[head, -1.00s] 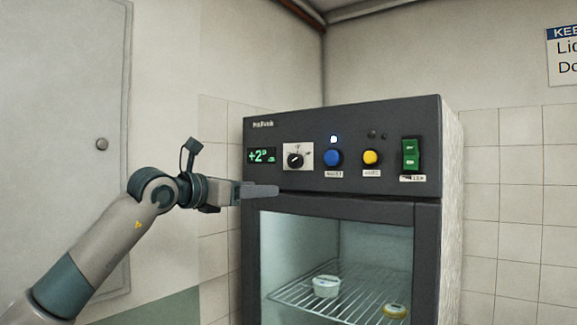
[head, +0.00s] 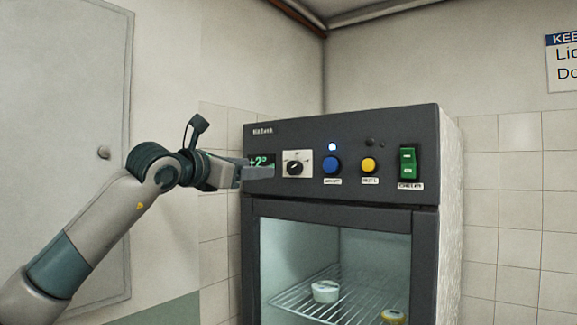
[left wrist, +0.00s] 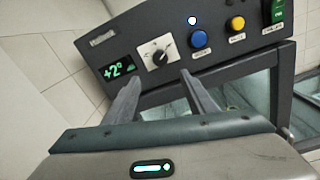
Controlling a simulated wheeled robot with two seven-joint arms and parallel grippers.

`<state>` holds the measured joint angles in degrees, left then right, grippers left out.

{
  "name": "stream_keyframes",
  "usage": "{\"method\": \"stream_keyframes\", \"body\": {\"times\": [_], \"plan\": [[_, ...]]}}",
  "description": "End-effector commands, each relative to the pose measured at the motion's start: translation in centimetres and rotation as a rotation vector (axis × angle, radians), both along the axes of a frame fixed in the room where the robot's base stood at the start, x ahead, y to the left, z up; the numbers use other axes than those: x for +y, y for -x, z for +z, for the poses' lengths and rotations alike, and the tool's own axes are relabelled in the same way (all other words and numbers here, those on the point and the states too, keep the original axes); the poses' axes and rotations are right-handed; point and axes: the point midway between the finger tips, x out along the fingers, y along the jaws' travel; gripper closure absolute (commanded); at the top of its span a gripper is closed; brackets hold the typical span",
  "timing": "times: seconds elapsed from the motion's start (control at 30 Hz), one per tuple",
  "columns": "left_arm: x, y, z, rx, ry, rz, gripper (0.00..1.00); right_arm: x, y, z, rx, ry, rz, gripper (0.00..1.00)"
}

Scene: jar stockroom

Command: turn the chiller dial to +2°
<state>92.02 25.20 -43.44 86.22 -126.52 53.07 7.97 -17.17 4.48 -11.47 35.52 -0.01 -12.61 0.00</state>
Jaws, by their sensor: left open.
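The chiller (head: 345,122) has a dark control panel above a glass door. Its black dial (head: 295,168) sits on a pale square plate at the panel's left; the dial also shows in the left wrist view (left wrist: 158,57). The green display (left wrist: 117,69) left of the dial reads +2°. In the head view my left gripper (head: 268,173) covers part of the display. In the left wrist view the left gripper (left wrist: 158,86) is open and empty, its fingertips just below the dial and apart from it. My right gripper is not in view.
Right of the dial are a blue button (head: 332,165) with a lit lamp above, a yellow button (head: 369,165) and a green switch (head: 408,162). Jars (head: 325,291) stand on a wire shelf behind the glass. A grey wall door (head: 65,130) is at left.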

Motion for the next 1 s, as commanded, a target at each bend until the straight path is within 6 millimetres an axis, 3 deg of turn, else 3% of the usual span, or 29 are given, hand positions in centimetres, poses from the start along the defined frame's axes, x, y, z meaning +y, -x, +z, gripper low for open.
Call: {"method": "stream_keyframes", "body": {"times": [0.6, 1.0], "plan": [[-6.0, -8.8, 0.5, 0.003, 0.000, -0.001, 0.49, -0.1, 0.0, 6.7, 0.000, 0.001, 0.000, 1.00], [-8.3, -12.3, 0.1, 0.001, -0.001, -0.001, 0.49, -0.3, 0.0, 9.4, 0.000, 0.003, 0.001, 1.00]]}}
